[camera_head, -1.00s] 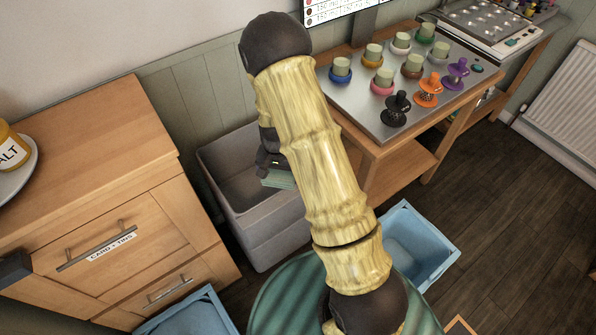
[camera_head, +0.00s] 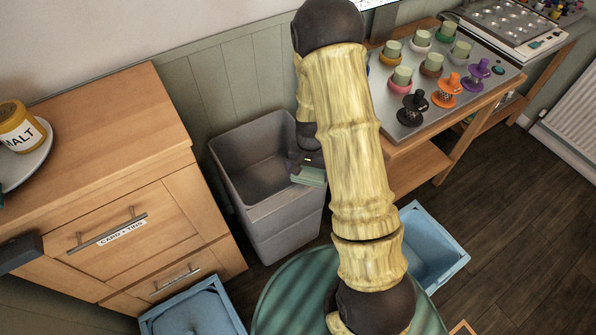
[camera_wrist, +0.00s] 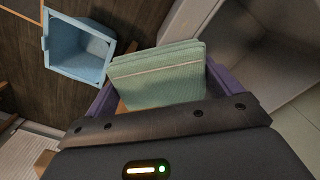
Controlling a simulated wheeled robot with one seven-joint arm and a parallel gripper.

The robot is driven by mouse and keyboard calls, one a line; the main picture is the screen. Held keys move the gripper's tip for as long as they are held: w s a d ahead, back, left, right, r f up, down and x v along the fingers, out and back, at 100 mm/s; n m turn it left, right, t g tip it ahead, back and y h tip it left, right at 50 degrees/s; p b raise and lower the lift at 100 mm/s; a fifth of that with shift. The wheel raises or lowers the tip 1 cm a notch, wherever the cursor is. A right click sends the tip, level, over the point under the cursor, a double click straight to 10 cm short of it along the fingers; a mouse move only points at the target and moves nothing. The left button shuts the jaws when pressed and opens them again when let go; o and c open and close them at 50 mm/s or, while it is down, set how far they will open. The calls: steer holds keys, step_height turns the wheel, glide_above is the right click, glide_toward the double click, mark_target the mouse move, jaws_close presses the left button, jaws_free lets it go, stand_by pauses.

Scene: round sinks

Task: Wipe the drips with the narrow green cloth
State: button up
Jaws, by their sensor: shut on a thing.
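The narrow green cloth (camera_wrist: 158,82) is a folded pale green pad with a light stripe, and it fills the space between my purple fingers in the wrist view. My gripper (camera_wrist: 160,90) is shut on it. In the head view the cloth (camera_head: 308,176) shows below my gripper (camera_head: 308,168), over the right side of the open grey bin, held in the air. My arm hides part of the gripper. I cannot make out any drips in either view.
The grey bin (camera_head: 273,217) stands between the wooden drawer unit (camera_head: 130,220) and the wooden table with a metal top (camera_head: 385,123) bearing several colourful cups and stands. A blue crate (camera_head: 440,255) is on the floor at right, another blue container (camera_head: 192,312) at lower left.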

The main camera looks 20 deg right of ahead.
steer(key=shift+s+d, duration=0.2)
steer(key=shift+f, duration=0.1)
